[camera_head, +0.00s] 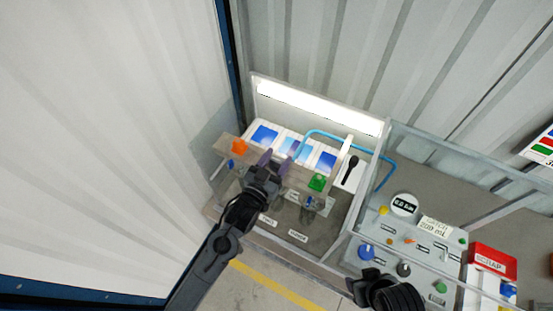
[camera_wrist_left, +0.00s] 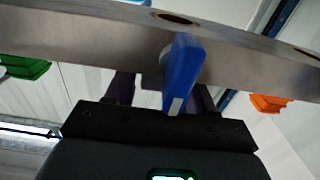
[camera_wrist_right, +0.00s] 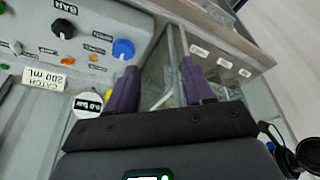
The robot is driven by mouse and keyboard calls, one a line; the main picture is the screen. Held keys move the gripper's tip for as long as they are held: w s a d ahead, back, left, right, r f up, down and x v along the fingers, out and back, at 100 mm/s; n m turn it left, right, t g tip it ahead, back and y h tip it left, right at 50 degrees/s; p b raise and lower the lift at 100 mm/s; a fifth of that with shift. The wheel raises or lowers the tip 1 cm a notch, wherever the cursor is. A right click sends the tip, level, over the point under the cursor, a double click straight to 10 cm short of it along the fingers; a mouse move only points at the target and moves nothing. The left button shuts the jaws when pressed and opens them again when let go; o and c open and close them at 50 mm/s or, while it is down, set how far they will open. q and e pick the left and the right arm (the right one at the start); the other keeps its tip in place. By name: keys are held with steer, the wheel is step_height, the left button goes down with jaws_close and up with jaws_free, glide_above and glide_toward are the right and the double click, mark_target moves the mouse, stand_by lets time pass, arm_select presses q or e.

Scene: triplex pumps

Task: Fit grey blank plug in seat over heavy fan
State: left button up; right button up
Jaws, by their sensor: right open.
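I cannot make out a grey blank plug in any view. The heavy fan is not legible on any label. A metal rail with round holes (camera_wrist_left: 175,18) crosses the left wrist view; the holes look empty. My left gripper (camera_head: 268,158) is at the bench rail in the head view. In the left wrist view its fingers (camera_wrist_left: 162,92) stand apart, with a blue lever handle (camera_wrist_left: 183,72) in front of and between them; I cannot tell whether they touch it. My right gripper (camera_wrist_right: 160,85) is open and empty near the control panel (camera_wrist_right: 90,35).
An orange block (camera_head: 240,146) and a green block (camera_head: 317,182) sit on the rail. A blue tube (camera_head: 345,141) arches behind. White labels (camera_head: 298,236) mark the bench front. A red scrap bin (camera_head: 493,260) stands at right. Clear panels and a frame divide the bench from the knobbed panel.

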arm_select(q)
steer(key=o, duration=0.3)
steer(key=b+v, duration=0.2)
steer(key=v, duration=0.9)
steer(key=shift+w, duration=0.1)
